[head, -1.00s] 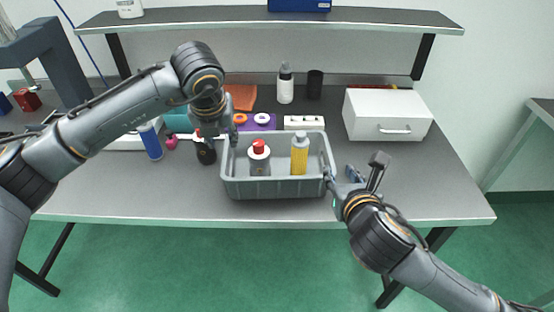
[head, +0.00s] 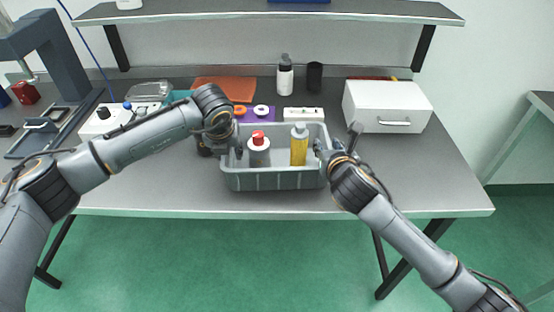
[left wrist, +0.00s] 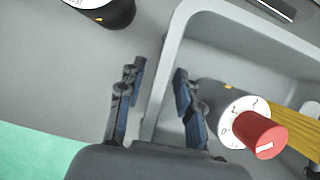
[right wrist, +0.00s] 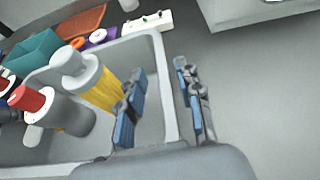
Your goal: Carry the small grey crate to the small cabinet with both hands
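The small grey crate (head: 275,180) stands on the table in the head view. A gap shows between fingers and wall in both wrist views.
A white power strip (head: 303,114), a purple mat with rings (head: 254,113) and an orange mat (head: 224,88) lie behind the crate. A white bottle (head: 285,78) and black cup (head: 314,76) stand farther back, under a shelf (head: 260,12). Table front right is clear.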

